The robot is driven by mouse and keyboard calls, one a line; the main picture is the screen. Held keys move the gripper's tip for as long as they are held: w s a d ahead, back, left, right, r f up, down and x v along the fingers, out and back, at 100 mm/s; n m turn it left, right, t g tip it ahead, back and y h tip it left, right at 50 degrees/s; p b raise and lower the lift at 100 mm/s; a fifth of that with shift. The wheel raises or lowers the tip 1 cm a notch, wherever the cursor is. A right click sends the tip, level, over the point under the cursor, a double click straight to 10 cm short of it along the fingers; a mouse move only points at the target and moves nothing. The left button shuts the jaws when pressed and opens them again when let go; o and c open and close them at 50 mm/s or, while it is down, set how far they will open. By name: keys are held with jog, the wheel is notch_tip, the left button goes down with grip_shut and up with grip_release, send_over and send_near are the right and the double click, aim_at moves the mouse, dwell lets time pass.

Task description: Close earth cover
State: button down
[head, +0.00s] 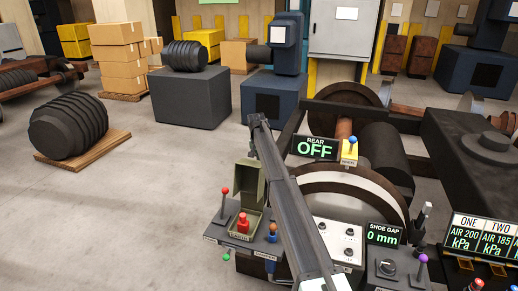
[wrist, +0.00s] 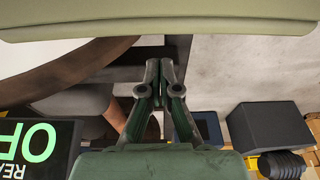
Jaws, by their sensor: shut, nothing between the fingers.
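The earth cover (head: 246,181) is an olive-green lid standing open and upright on its box, left of the control panel. A red button (head: 243,223) shows uncovered in the box. My dark arm passes in front of the lid's right side in the head view. My gripper's fingers cannot be made out there. In the wrist view my gripper (wrist: 160,67) is shut and empty, its fingertips together. The pale green lid (wrist: 160,18) spans the top of that view, close to the fingertips with a gap showing between. Contact is not visible.
A REAR OFF display (head: 315,147) and a yellow blue-knobbed switch (head: 349,153) stand right of my arm. A red-knobbed lever (head: 224,202) stands left of the earth box, and an orange-and-blue lever (head: 272,232) right of it. Open floor (head: 130,220) lies left.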

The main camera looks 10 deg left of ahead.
aim_at(251, 178)
jog(key=shift+s+a+f+p, duration=0.15)
jog(key=shift+s+p, duration=0.3)
jog(key=shift+s, duration=0.5)
jog(key=shift+s+a+f+p, duration=0.15)
jog(key=shift+s+p, duration=0.3)
jog(key=shift+s, duration=0.45)
jog(key=shift+r, duration=0.15)
